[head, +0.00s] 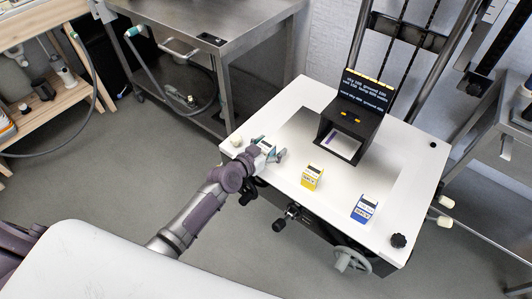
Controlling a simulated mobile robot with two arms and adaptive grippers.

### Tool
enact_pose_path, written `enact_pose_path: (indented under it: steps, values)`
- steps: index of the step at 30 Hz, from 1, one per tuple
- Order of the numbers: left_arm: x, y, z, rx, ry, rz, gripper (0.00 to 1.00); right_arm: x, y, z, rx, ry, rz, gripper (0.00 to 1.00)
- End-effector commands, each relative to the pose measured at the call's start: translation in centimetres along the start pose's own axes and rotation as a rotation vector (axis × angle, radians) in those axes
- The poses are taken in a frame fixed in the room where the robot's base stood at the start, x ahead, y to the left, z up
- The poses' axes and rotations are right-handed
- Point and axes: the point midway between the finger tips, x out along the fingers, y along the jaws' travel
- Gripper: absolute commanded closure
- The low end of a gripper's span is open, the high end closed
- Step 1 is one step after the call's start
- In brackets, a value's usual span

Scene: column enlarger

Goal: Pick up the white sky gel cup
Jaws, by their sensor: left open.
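The white gel cup (266,146) stands near the left edge of the white enlarger board (236,139), partly hidden by my left gripper. My left gripper (270,148) is open, with its fingers on either side of the white cup. I cannot tell whether the fingers touch it. My right gripper is not in view.
A black open-fronted box (350,127) with a text panel (366,92) stands at the back of the board, below the column rails. Knobs and a handwheel (352,259) line the front edge. A steel table (213,38) stands behind left.

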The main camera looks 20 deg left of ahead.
Motion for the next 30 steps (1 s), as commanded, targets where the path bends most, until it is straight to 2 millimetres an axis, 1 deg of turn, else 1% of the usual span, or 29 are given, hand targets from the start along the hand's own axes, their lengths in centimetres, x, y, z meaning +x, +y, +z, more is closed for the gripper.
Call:
enact_pose_path:
  steps: [1,2,12,14,23,26,30]
  values:
    - [0.0,0.0,0.0,0.000,0.000,0.000,0.25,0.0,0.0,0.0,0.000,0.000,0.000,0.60]
    - [0.0,0.0,0.0,0.000,0.000,0.000,0.30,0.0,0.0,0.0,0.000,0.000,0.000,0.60]
    - [0.0,0.0,0.0,0.000,-0.001,0.000,0.86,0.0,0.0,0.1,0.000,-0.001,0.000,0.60]
    - [-0.1,0.0,0.0,0.000,-0.001,0.000,0.95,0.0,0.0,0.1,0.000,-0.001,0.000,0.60]
    - [-0.1,0.0,-0.3,0.000,0.001,0.000,0.95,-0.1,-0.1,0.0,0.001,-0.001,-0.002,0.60]
    - [-0.3,0.1,-1.1,0.001,0.003,0.001,0.95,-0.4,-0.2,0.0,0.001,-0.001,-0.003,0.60]
    - [-0.9,0.0,-3.0,0.001,0.005,0.000,0.96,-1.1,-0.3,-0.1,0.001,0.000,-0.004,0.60]
